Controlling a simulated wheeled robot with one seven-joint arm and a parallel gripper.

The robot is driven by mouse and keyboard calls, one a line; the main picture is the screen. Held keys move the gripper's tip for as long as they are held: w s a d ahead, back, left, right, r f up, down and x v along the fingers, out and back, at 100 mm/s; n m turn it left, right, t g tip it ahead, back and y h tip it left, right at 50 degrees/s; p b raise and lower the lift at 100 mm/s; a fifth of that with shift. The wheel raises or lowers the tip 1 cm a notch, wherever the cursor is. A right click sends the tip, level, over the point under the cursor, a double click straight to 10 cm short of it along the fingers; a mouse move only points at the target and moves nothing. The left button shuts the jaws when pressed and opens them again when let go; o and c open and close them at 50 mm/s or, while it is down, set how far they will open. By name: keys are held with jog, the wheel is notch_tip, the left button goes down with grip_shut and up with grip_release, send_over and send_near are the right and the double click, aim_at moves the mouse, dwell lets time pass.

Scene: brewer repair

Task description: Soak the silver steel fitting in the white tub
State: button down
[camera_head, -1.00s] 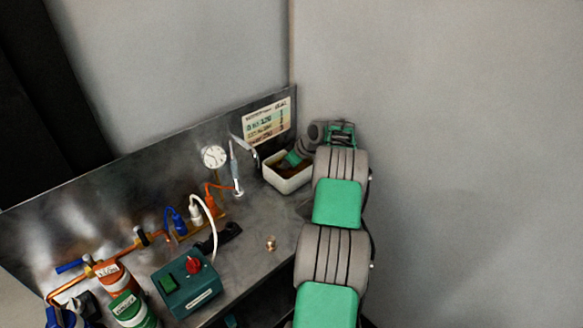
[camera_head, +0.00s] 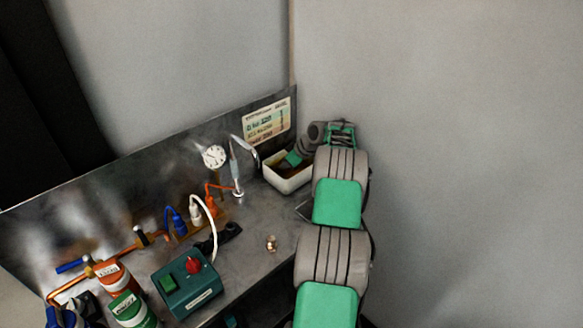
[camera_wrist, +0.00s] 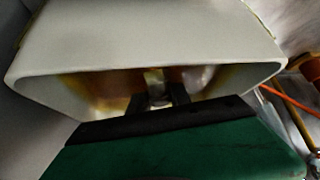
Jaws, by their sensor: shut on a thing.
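The white tub (camera_head: 288,184) stands at the back right end of the bench, with brownish liquid inside. In the wrist view the tub's pale wall and rim (camera_wrist: 150,40) fill the upper part. My gripper (camera_wrist: 160,95) reaches over the rim into the tub and is shut on a small silver fitting (camera_wrist: 154,80). The fitting shows only in part, between dark fingertips. I cannot tell how deep it sits in the liquid. In the head view my arm and the tub wall hide the fingertips.
A brass fitting (camera_head: 270,243) lies on the bench front. A teal box (camera_head: 187,284) with a red knob, orange (camera_head: 112,279) and green (camera_head: 130,308) cans, and a copper pipe with coloured hoses stand left. A gauge (camera_head: 214,157) and a label plate (camera_head: 266,117) are at the back panel.

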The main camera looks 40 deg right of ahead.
notch_tip(320, 180, up, 10)
jog(key=p, duration=0.4)
jog(key=shift+p, duration=0.35)
dwell(0.4)
dwell(1.9)
notch_tip(320, 180, up, 4)
jog(key=p, duration=0.2)
jog(key=shift+p, duration=0.3)
